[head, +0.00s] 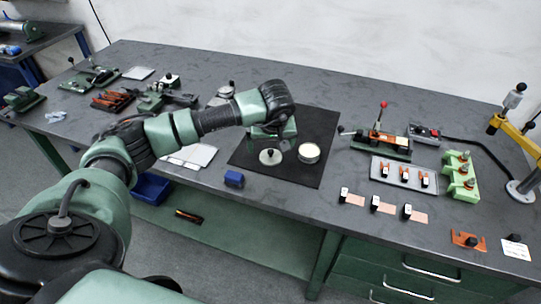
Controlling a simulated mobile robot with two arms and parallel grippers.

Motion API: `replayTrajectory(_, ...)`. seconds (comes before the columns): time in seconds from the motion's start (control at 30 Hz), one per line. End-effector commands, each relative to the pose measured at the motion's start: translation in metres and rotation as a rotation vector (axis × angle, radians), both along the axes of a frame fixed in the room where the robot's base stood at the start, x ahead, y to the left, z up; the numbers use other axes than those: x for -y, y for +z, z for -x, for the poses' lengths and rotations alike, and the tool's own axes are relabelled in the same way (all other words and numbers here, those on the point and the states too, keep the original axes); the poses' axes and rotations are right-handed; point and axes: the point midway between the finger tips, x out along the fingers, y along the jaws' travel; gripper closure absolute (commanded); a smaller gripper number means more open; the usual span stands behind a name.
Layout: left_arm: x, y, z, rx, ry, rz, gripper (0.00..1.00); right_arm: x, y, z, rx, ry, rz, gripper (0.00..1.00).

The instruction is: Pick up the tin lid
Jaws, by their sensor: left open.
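The tin lid (276,159), a pale round disc with a dark knob, lies on the black mat (316,125) in the middle of the head view. A round, cream-coloured open tin (309,153) with a metallic rim stands just to its right on the same mat. My left gripper (272,143) is over the mat, directly behind and above the lid in the picture. It is open and appears empty. The wrist hides part of the gripper, and I cannot tell the exact gap to the lid. My right gripper is out of view.
A grey tray (402,176) with several orange-and-black pieces, a red-handled fixture (381,138) and a green rack (460,178) stand to the right. The front table strip below the mat is clear.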

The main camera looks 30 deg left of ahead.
Motion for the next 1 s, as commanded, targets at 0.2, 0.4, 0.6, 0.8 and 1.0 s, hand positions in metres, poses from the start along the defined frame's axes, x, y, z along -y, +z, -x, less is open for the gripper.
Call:
replayTrajectory(0.2, -0.005, -0.022, -0.007, -0.005, 0.000, 0.002, 0.09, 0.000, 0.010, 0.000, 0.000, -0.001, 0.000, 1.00)
replayTrajectory(0.4, -0.011, -0.048, -0.020, -0.006, 0.001, 0.004, 0.09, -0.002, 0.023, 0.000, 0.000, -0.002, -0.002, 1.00)
replayTrajectory(0.6, -0.015, -0.064, -0.025, -0.002, -0.001, 0.004, 0.09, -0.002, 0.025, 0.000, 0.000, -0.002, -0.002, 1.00)
replayTrajectory(0.8, -0.015, -0.065, -0.025, -0.001, -0.001, 0.005, 0.09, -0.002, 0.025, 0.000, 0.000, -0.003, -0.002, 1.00)
replayTrajectory(1.0, -0.015, -0.065, -0.025, -0.001, -0.001, 0.005, 0.64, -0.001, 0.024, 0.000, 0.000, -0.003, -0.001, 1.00)
